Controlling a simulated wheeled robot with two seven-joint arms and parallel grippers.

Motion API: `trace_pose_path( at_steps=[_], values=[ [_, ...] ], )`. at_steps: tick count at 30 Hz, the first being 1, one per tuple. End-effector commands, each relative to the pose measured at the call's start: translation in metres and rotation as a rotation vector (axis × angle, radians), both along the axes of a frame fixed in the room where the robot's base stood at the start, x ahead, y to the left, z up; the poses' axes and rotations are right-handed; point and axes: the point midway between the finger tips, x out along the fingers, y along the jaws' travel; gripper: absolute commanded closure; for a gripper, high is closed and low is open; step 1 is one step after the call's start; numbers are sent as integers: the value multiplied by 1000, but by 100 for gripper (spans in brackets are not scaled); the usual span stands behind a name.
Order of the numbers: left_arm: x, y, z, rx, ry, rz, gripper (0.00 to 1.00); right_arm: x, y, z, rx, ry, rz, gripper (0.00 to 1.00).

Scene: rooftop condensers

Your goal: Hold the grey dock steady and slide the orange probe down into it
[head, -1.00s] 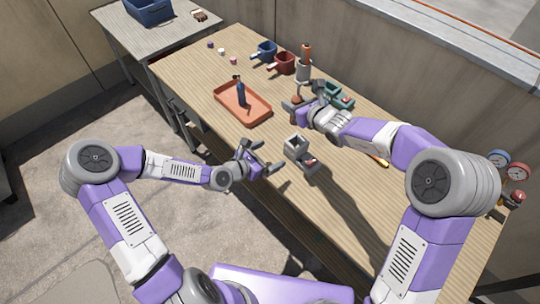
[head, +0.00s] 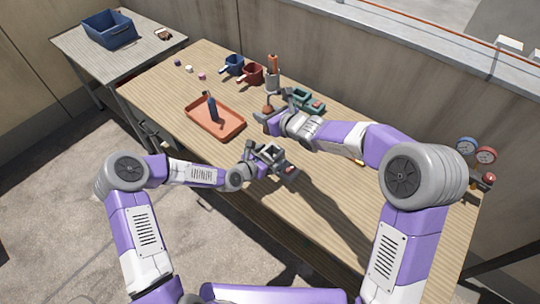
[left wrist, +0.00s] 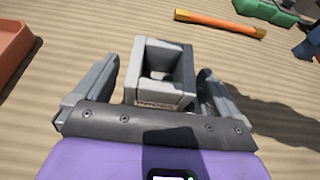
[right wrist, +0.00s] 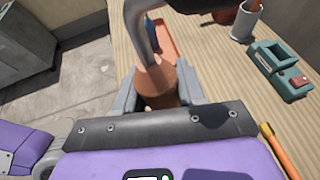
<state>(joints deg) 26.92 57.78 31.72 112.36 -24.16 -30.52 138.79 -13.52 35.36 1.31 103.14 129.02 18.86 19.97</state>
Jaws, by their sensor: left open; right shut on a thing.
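The grey dock (head: 271,152), an open-topped square socket, stands on the table in front of me. My left gripper (head: 260,160) is open around it. In the left wrist view the dock (left wrist: 160,75) sits between the two spread fingers, with a small gap at the left finger; its socket looks empty. My right gripper (head: 272,112) is shut on the brownish-orange probe (right wrist: 158,82), which has a curved grey stem. It holds the probe beyond the dock, apart from it. The fingers hide part of the probe.
An orange rod with yellow bands (left wrist: 220,24) lies beyond the dock. A teal block (head: 303,100) and a grey cup (head: 272,84) stand behind my right gripper. An orange tray (head: 198,125) with a dark blue bottle (head: 213,110) is at left.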

Motion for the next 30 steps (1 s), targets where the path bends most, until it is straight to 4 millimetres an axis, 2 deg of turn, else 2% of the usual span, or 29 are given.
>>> trace_pose_path(
  at_steps=[8,21,26,30],
  values=[
    [1,-1,0,1,-1,0,2,0,0,1,1,-1,0,99],
    [1,-1,0,1,-1,0,68,0,0,1,1,-1,0,99],
    [1,-1,0,1,-1,0,68,1,-2,-4,-1,-4,12,99],
    [1,-1,0,0,-1,0,68,2,-7,-19,-2,-9,60,99]
  ],
)
